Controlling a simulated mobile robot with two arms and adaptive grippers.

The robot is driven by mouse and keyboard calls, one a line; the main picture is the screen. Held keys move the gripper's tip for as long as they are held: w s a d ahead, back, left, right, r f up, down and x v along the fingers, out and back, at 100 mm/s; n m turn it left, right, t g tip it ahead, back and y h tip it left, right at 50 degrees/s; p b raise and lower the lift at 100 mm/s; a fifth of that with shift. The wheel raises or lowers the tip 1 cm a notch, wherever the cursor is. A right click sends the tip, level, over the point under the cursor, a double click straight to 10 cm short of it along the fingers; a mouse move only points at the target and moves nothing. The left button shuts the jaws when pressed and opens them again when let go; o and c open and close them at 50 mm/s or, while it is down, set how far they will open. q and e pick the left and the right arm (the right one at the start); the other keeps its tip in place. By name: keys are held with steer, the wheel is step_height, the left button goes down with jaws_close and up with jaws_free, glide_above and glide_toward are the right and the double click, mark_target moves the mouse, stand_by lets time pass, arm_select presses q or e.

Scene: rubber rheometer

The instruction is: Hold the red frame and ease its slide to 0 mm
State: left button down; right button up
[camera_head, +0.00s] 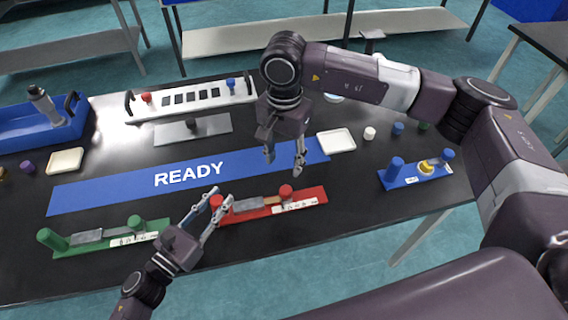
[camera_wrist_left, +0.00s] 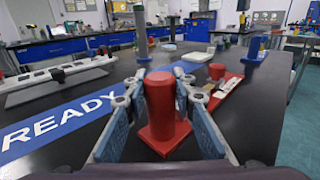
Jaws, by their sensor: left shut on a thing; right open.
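The red frame (camera_head: 257,214) lies near the front edge of the black table. A red post stands at its left end; in the left wrist view this post (camera_wrist_left: 160,105) is upright. My left gripper (camera_head: 220,196) is shut around that post, one finger on each side. A grey slide piece (camera_head: 246,205) lies along the frame, with a brownish part beside it and a red knob (camera_head: 286,190) near the right. A white scale label (camera_head: 300,206) is too small to read. My right gripper (camera_head: 284,164) is open and empty, above and behind the red frame.
A green frame (camera_head: 85,250) lies at the left and a blue frame (camera_head: 412,180) at the right. Behind the red frame is a blue READY strip (camera_head: 110,188). A white rack (camera_head: 195,106) and shallow white tray (camera_head: 337,140) stand farther back.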

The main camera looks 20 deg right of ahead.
arm_select(q)
steer(key=c, duration=1.5)
jaws_free()
